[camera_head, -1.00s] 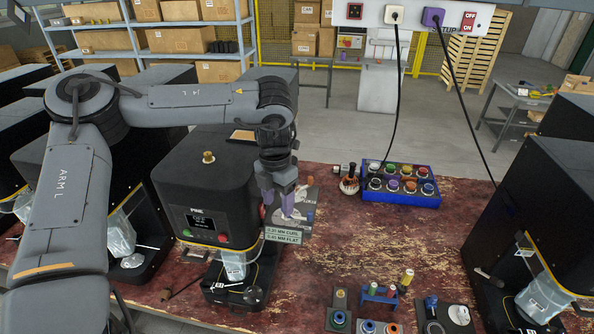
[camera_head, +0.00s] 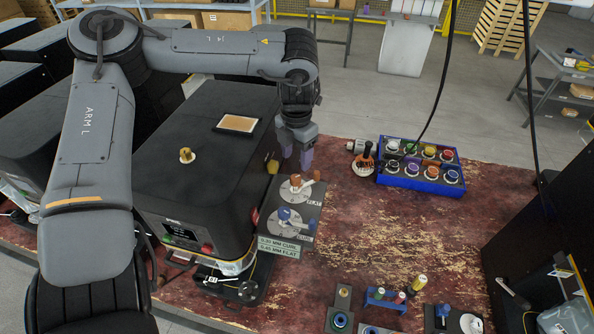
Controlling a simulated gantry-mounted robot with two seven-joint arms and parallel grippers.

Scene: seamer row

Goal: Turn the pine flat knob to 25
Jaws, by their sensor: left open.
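The dark pine seamer (camera_head: 200,150) stands left of centre, with a grey dial panel (camera_head: 310,212) at its right side. The panel's upper dial, marked FLAT, carries an orange knob (camera_head: 297,181). The lower dial, marked CURL, carries a blue knob (camera_head: 284,213). The dial numbers are too small to read. My left gripper (camera_head: 295,161) points down with purple fingertips apart, just above the flat knob in the picture; nothing shows between them. I cannot tell whether a fingertip touches the knob. My right gripper is not in view.
A label plate (camera_head: 280,247) reading CURL and FLAT sits below the dials. Small fixtures (camera_head: 395,296) line the front edge. The red worn table (camera_head: 390,235) is clear between.

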